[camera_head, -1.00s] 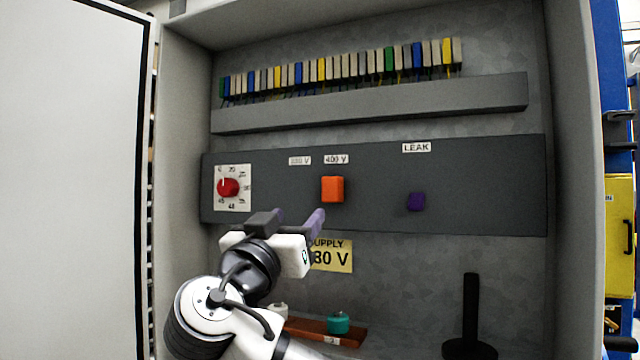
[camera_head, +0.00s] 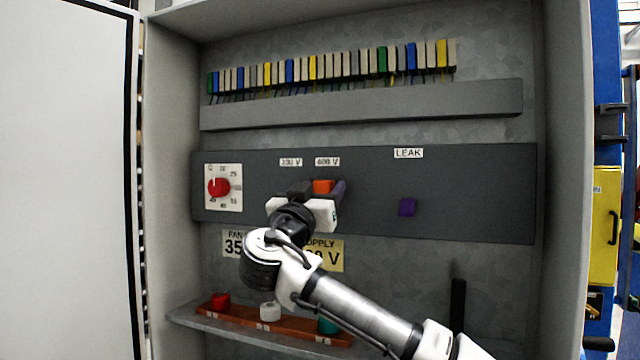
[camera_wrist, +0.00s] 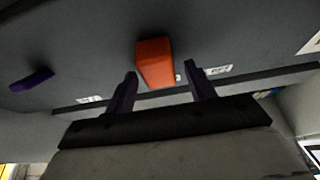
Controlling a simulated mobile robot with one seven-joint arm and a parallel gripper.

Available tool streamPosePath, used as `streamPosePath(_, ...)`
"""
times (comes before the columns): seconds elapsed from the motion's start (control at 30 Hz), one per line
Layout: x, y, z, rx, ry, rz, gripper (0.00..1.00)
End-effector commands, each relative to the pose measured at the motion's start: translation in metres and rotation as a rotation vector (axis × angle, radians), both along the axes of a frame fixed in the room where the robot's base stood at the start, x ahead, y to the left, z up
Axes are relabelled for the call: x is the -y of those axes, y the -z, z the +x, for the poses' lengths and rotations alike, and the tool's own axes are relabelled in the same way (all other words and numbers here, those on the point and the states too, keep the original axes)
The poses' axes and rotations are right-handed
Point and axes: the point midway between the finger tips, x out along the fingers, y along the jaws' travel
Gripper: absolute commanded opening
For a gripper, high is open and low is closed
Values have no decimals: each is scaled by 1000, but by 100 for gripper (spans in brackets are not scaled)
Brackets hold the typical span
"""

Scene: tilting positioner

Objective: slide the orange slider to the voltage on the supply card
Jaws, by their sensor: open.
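The orange slider (camera_head: 322,186) sits on the dark grey panel below the right-hand voltage label (camera_head: 328,162), which seems to read 400 V. The left-hand label (camera_head: 291,162) seems to read 230 V, but both are small. The yellow supply card (camera_head: 330,257) is below the panel; my arm covers its first digits, and "0 V" shows. My gripper (camera_head: 320,190) is open in front of the slider, one finger to each side. In the wrist view the slider (camera_wrist: 155,62) appears between the open purple fingers (camera_wrist: 160,85), with gaps on both sides.
A red knob (camera_head: 219,187) is left on the panel, a purple block (camera_head: 407,207) right under the LEAK label. A fan card (camera_head: 234,244) hangs beside the supply card. Below, a brown strip (camera_head: 245,318) bears red, white and teal knobs. A black post (camera_head: 457,310) stands right.

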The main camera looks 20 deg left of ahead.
Motion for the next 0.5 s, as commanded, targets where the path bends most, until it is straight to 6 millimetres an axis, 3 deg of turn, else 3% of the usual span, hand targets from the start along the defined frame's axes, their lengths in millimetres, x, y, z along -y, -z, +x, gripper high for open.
streamPosePath(0.27, 0, 0, 2, -1, 0, 0, 55)
streamPosePath(0.5, 0, 0, 2, -1, 0, 0, 24)
